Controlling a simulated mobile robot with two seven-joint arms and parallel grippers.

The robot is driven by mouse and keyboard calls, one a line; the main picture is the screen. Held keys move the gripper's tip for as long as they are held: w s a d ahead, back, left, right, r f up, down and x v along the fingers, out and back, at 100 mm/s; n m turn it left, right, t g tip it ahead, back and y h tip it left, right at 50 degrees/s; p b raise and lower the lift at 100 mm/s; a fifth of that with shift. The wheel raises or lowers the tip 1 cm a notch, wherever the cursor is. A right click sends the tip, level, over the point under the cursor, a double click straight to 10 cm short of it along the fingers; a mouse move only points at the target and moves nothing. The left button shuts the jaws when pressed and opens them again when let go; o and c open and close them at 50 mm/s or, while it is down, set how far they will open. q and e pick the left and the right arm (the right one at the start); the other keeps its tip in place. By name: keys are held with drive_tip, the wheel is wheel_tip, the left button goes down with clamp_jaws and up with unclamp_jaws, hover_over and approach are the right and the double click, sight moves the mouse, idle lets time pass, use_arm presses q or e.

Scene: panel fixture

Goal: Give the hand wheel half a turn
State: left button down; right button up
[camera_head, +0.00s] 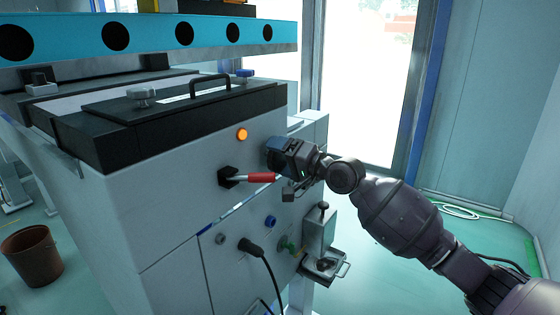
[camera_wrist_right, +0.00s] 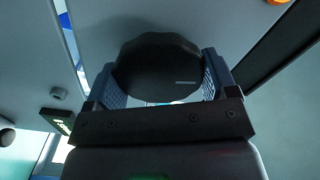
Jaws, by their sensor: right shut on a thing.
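The hand wheel is a black, round, lobed knob (camera_wrist_right: 157,68) on the grey panel, seen close up in the right wrist view. My right gripper (camera_wrist_right: 160,85) has one blue ribbed finger on each side of it and is shut on its rim. In the head view my right gripper (camera_head: 283,152) is up against the panel's front face, right of the orange lamp, and hides most or all of the wheel. My left gripper is not in view.
A red-handled lever (camera_head: 262,178) sticks out just left of and below my right gripper. An orange lamp (camera_head: 242,134), a plugged black cable (camera_head: 250,247) and a small bracket with a tray (camera_head: 325,266) are nearby. A brown bucket (camera_head: 33,256) stands on the floor at left.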

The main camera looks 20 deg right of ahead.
drive_tip(key=n+b, duration=0.1)
drive_tip(key=n, duration=0.4)
drive_tip(key=shift+f+n, duration=0.15)
drive_tip(key=shift+n, duration=0.15)
drive_tip(key=n+b, duration=0.1)
drive_tip(key=n, duration=0.3)
drive_tip(key=shift+a, duration=0.1)
drive_tip(key=n, duration=0.3)
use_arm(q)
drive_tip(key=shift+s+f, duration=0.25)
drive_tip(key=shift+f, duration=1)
use_arm(e)
drive_tip(key=shift+s+n, duration=0.1)
drive_tip(key=shift+n, duration=1.3)
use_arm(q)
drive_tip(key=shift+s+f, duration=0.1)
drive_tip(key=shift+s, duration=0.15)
use_arm(e)
drive_tip(key=o, duration=0.8)
drive_tip(key=shift+o, duration=0.2)
